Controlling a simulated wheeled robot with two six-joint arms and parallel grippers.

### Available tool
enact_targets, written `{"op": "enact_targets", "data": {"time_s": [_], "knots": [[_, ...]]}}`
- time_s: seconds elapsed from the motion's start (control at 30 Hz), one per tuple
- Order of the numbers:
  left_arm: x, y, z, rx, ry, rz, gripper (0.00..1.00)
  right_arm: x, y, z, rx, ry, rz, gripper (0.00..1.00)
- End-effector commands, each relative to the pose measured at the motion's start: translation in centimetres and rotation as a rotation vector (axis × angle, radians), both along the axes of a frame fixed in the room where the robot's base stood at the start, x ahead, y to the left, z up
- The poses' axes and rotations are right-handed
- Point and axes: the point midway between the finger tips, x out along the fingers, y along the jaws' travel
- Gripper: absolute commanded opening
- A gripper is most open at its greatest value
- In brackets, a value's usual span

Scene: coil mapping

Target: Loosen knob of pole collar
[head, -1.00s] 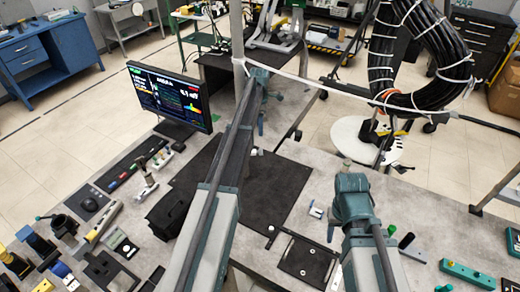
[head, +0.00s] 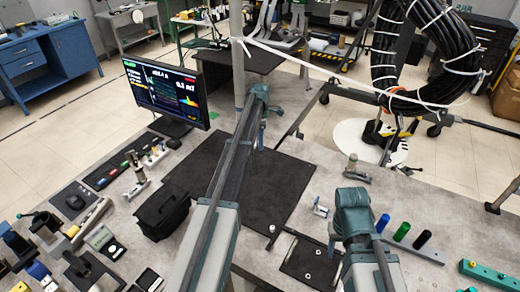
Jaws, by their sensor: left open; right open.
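A grey vertical pole (head: 238,70) rises behind the workbench, with a small pale fitting (head: 236,41) on it where a white strand meets it. I cannot make out a collar knob. My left arm reaches up to the pole, and its open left gripper (head: 262,115) is just right of it and lower than the fitting. Nothing shows between its fingers, and I cannot tell whether it touches the pole. My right gripper (head: 333,236) is low over the bench's front part, partly hidden by its own teal wrist, and appears empty.
The grey bench (head: 450,215) carries a monitor (head: 165,92), a black case (head: 162,213), a dark mat (head: 285,195) and several coloured cylinders (head: 402,232). A large black cable coil (head: 435,50) hangs at upper right, with the white strand running to it.

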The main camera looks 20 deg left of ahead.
Motion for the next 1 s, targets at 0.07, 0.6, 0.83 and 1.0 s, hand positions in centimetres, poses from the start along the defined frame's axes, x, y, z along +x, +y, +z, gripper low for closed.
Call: {"op": "enact_targets", "data": {"time_s": [0.07,0.6,0.83,1.0], "knots": [[-0.04,-0.03,-1.05,0.0,0.0,0.0,0.73,0.0,0.0,-1.05,0.0,0.0,0.001,0.5],[-0.04,-0.03,-1.13,0.0,0.0,0.0,0.39,-0.01,0.0,-1.13,0.0,0.0,0.001,0.5],[-0.04,-0.02,-1.13,0.0,0.0,0.0,0.0,-0.01,0.0,-1.14,0.0,0.0,0.001,0.5],[-0.1,-0.04,-1.15,0.002,-0.004,0.0,0.0,0.0,0.0,-1.15,0.0,0.0,0.001,0.5]]}}
